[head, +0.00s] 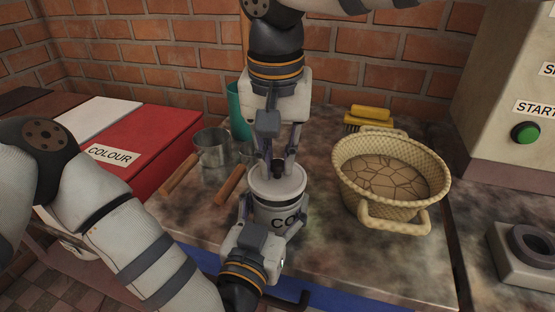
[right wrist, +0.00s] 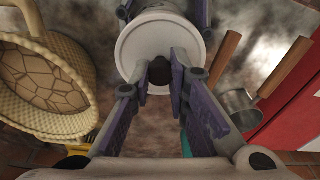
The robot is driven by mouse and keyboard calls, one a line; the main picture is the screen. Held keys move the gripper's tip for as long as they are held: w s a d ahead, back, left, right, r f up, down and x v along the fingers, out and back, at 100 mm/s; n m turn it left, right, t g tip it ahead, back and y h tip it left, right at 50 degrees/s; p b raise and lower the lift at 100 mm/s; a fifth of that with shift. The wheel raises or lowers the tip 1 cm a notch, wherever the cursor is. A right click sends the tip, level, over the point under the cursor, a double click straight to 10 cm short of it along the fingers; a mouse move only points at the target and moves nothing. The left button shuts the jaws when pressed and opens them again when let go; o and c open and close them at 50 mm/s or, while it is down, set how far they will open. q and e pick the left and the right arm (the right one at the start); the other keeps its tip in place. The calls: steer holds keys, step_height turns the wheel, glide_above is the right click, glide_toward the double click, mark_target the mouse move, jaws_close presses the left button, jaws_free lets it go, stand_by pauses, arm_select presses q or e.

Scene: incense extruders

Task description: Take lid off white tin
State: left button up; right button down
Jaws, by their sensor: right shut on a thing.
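The white tin (head: 268,216), with lettering starting "CO" on its side, stands upright near the counter's front edge. Its round white lid (head: 262,184) has a dark knob (right wrist: 160,72) on top. A dark band shows below the lid; I cannot tell whether it is a gap. My right gripper (head: 279,168) comes down from above and is shut on the knob; its fingers also show in the right wrist view (right wrist: 161,78). My left gripper (head: 268,220) reaches in from the front, with its fingers on either side of the tin's body.
A wicker basket (head: 392,208) stands close on the right, with a yellow-handled brush (head: 370,113) behind it. Metal cups with wooden handles (head: 212,148) and a teal container (head: 237,112) stand left and behind. A red box (head: 150,140) is farther left. Bare counter (head: 330,245) lies front right.

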mark_target(278, 161)
step_height(278, 161, up, 4)
arm_select(q)
steer(key=o, duration=1.8)
steer(key=shift+s, duration=0.1)
